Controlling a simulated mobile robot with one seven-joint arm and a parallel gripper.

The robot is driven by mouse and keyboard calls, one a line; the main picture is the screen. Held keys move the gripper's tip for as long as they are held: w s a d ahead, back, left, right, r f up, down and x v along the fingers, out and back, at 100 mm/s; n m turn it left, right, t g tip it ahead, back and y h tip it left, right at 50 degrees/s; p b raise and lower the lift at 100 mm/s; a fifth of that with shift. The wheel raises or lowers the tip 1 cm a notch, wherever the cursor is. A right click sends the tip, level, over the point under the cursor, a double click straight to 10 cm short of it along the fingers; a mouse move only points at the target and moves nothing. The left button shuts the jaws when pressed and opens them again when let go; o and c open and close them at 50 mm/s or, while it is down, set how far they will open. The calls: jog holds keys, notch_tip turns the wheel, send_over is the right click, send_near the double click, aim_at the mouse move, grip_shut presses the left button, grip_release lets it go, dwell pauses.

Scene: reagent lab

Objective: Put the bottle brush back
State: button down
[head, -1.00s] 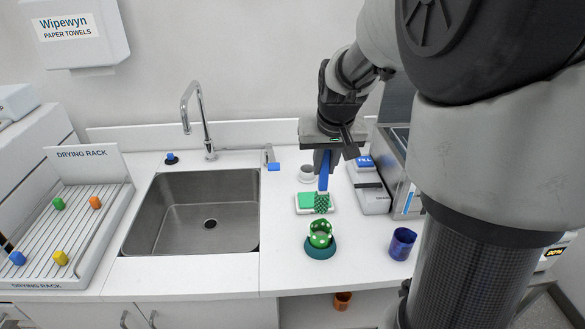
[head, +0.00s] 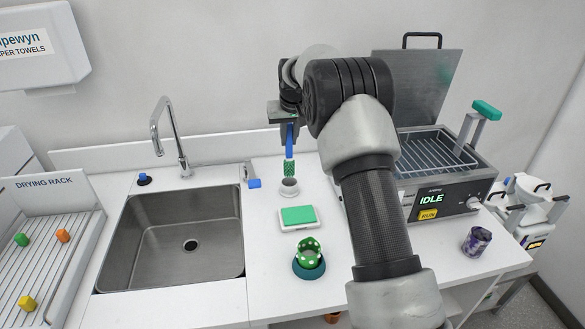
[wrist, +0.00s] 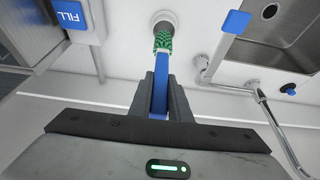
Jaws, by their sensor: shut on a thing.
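The bottle brush has a blue handle and a green bristle head (head: 290,167), and hangs upright with its head down. My gripper (head: 289,126) is shut on the blue handle; the wrist view also shows the handle (wrist: 161,92) between the fingers. A small round grey-white holder (head: 289,190) stands on the counter directly under the bristles. In the wrist view the green head (wrist: 163,40) overlaps the near rim of this holder (wrist: 163,18). I cannot tell whether the bristle tip is just above the opening or slightly inside it.
A green sponge (head: 298,215) on a white tray and a green dotted cup (head: 308,251) on a teal base stand nearer. The sink (head: 172,238) lies left, with a blue-handled fitting (head: 254,183) between. A bath unit (head: 436,196) and a purple can (head: 476,241) are right.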

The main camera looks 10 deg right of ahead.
aim_at(290, 152)
notch_tip(290, 152, down, 7)
jog(key=shift+r, duration=0.15)
dwell(0.4)
jog(key=shift+f, duration=0.25)
jog(key=c, duration=1.6)
grip_release()
jog(key=shift+c, duration=0.2)
jog(key=shift+r, duration=0.1)
